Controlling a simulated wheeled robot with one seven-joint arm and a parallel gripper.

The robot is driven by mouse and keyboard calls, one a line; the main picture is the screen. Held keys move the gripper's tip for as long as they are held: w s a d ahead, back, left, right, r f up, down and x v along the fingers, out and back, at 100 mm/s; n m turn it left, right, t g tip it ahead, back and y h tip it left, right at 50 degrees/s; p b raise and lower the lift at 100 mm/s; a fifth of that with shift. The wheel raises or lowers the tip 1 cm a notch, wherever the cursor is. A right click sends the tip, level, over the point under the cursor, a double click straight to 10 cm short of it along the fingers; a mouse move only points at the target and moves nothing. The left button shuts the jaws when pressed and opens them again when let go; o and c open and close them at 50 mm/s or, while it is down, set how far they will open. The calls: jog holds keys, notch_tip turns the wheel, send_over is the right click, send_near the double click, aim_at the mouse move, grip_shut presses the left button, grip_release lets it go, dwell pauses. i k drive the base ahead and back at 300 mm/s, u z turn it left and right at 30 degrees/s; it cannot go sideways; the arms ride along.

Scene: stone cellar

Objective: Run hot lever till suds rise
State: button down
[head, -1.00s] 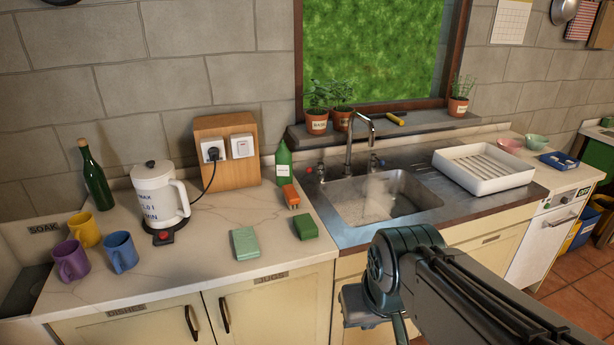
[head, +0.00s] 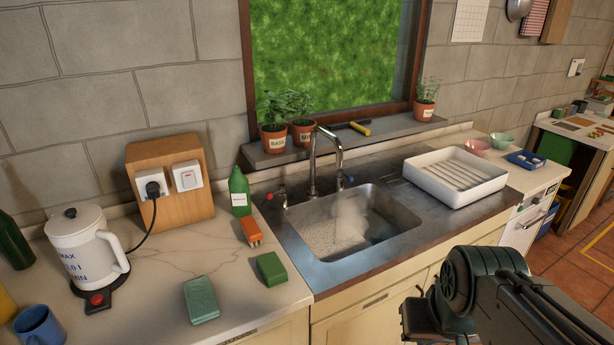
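The steel sink (head: 345,232) is set in the counter under the window. Its tap (head: 314,160) curves over the basin. The hot lever with a red end (head: 270,196) is left of the tap; a lever with a blue end (head: 350,180) is right of it. Pale speckled stuff, which looks like suds, lies low in the basin, below the rim. A whitish haze like steam hangs above it; I cannot make out a clear water stream. My arm reaches in at lower right, in front of the sink cabinet, apart from the levers. My gripper's fingers do not show.
A kettle (head: 86,249) stands farther left. A white rack (head: 455,176) is on the right. Potted plants (head: 273,138) line the sill.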

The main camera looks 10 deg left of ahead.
aim_at(282, 189)
jog(key=z, duration=0.1)
jog(key=i, duration=0.65)
jog(key=u, duration=0.65)
jog(key=i, duration=0.55)
jog(key=u, duration=0.55)
